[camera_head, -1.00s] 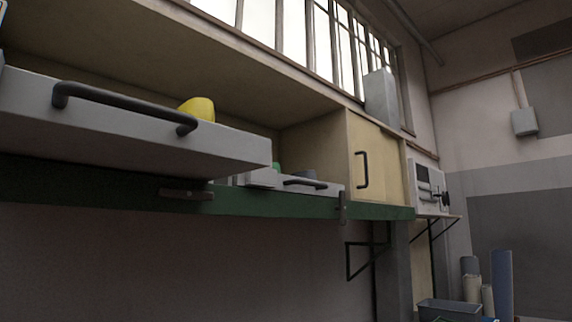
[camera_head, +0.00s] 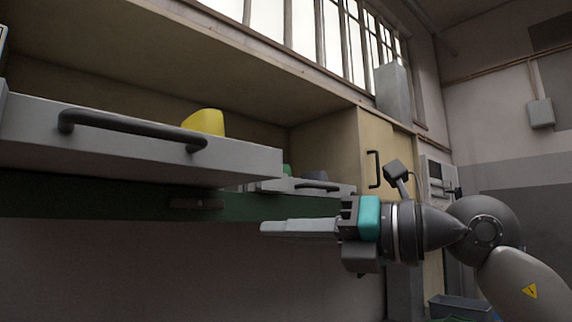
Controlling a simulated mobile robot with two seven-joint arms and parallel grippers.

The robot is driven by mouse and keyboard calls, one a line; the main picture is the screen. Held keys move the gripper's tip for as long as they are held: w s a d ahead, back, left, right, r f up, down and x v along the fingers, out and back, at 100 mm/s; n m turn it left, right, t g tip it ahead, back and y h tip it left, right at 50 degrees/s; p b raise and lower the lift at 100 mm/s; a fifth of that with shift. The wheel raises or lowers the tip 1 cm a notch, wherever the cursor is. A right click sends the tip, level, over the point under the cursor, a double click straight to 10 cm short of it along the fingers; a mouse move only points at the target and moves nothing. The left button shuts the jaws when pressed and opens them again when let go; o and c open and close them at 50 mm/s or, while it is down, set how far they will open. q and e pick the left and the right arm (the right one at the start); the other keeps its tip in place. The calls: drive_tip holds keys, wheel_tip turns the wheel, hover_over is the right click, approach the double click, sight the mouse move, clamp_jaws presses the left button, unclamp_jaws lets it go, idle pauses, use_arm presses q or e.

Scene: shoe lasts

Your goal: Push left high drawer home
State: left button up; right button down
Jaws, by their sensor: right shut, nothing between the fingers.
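The left high drawer (camera_head: 240,163) is a pale grey drawer at the left, pulled out from the cabinet, with a dark bar handle (camera_head: 135,130) on its front. A yellow object (camera_head: 204,122) shows above its rim. My right gripper (camera_head: 264,228) comes in from the right, below and to the right of the drawer, with its fingers pointing left. It is shut and empty, and appears apart from the drawer. My left gripper is not in view.
A second grey drawer (camera_head: 294,186) with a dark handle sits further right, also out. A beige cabinet door (camera_head: 376,140) stands beyond it. A green rail (camera_head: 90,196) runs under the drawers. A grey bin (camera_head: 460,305) is at the lower right.

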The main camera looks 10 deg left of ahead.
sight(226, 152)
drive_tip(key=s+d+r+n+t+h+p, duration=0.1)
drive_tip(key=s+d+r+n+t+h, duration=0.15)
drive_tip(key=s+r+t, duration=0.55)
drive_tip(key=w+a+p, duration=0.1)
drive_tip(key=a, duration=0.1)
drive_tip(key=w+a+r+g+p, duration=0.1)
drive_tip(key=w+a, duration=0.1)
drive_tip(key=w+a+r+g, duration=0.1)
drive_tip(key=a, duration=0.2)
drive_tip(key=shift+w+r+h+p, duration=0.15)
drive_tip(key=shift+h+p, duration=0.2)
drive_tip(key=shift+p, duration=0.05)
drive_tip(key=shift+x, duration=1.15)
drive_tip(key=shift+p+x, duration=0.35)
drive_tip(key=shift+x, duration=1.8)
drive_tip(key=shift+w, duration=0.1)
drive_tip(key=shift+w+a, duration=0.4)
drive_tip(key=shift+a, duration=0.1)
drive_tip(key=shift+p+x, duration=0.7)
drive_tip(key=shift+x, duration=0.85)
